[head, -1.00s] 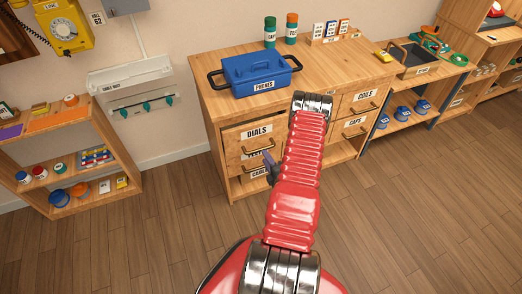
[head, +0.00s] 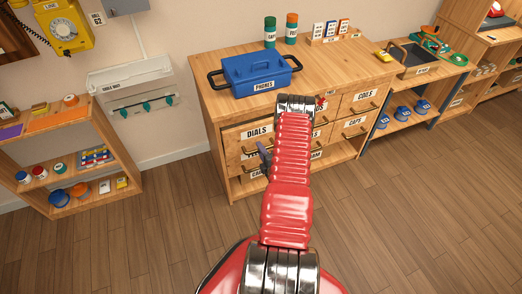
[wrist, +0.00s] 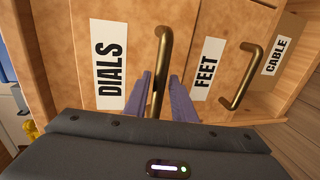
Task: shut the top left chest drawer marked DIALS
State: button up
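The DIALS drawer (head: 235,143) is the top left drawer of the wooden chest. Its front looks nearly level with its neighbours; I cannot tell whether a small gap is left. In the wrist view its face (wrist: 85,65) carries the DIALS label and a brass handle (wrist: 162,60). My gripper (wrist: 160,90) is open, its two purple fingers on either side of the handle's lower part. I cannot tell whether the tips touch the drawer front. In the head view my gripper (head: 265,155) is mostly hidden behind my red arm.
The FEET drawer (wrist: 213,50) and CABLE drawer (wrist: 285,40) lie below. A blue PHONES box (head: 256,75) stands on the chest top (head: 215,110). A low shelf (head: 85,205) stands at left. The floor (head: 430,220) in front is clear.

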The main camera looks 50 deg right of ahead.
grip_shut()
dwell(0.3)
jog(key=shift+r+x, duration=0.15)
jog(key=shift+x, duration=0.8)
jog(key=shift+r+x, duration=0.15)
jog(key=shift+x, duration=0.8)
jog(key=shift+o, duration=1.4)
grip_release()
jog(key=shift+w, duration=0.1)
jog(key=shift+r, duration=0.1)
jog(key=v, duration=1.3)
jog(key=shift+s, duration=0.35)
